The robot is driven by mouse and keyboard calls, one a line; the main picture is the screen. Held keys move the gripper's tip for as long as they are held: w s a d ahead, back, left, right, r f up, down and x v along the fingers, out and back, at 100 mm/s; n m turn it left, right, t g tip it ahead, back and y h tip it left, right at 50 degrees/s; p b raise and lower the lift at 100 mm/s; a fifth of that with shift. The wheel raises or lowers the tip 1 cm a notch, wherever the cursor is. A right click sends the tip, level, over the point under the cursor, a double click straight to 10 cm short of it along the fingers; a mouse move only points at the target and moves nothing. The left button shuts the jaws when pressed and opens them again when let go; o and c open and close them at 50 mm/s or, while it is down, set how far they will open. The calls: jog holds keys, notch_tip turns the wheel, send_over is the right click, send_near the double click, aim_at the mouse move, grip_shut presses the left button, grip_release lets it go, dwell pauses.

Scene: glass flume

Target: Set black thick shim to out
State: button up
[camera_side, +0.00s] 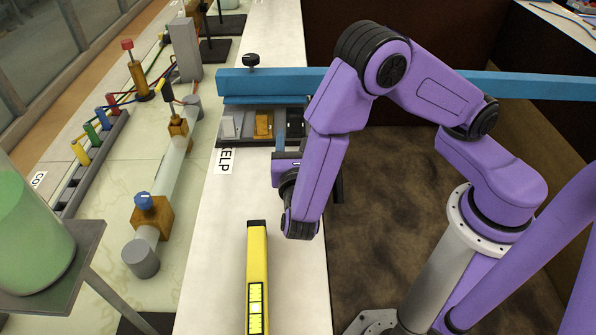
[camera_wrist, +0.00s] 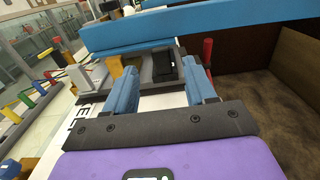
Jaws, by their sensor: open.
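The black thick shim (camera_wrist: 164,66) stands in the rack (camera_wrist: 145,57) under the blue beam, seen in the wrist view just beyond and between my fingertips. My gripper (camera_wrist: 161,76) is open, with one blue finger on each side of the line to the shim and nothing held between them. I cannot tell if either finger touches the shim. In the side view the rack (camera_side: 247,139) shows left of my arm, which hides its right part and most of my gripper; one blue finger shows there.
A long blue beam (camera_side: 270,82) runs close above and behind the rack. An orange-yellow block (camera_side: 263,125) and a grey block (camera_side: 231,127) sit in the rack's left part. A yellow level-like tool (camera_side: 257,280) lies on the white bench. A red-topped post (camera_wrist: 208,47) stands right of the rack.

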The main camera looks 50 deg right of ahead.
jog(key=v, duration=0.9)
jog(key=shift+s+a, duration=0.25)
jog(key=shift+d+r, duration=0.15)
jog(key=shift+d, duration=0.1)
jog(key=d+m+g, duration=0.1)
jog(key=d+r+m+g, duration=0.1)
jog(key=d+g, duration=0.1)
jog(key=s+d+m+g, duration=0.1)
jog(key=shift+d+r+y, duration=0.25)
jog(key=shift+d+y, duration=0.05)
jog(key=s+d+r+m+g+y, duration=0.4)
jog(key=s+d+m+g+y, duration=0.4)
jog(key=s+m+y, duration=0.3)
jog(key=shift+s+d+g+y, duration=0.3)
jog(key=shift+s+d+y, duration=0.5)
jog(key=shift+s, duration=0.15)
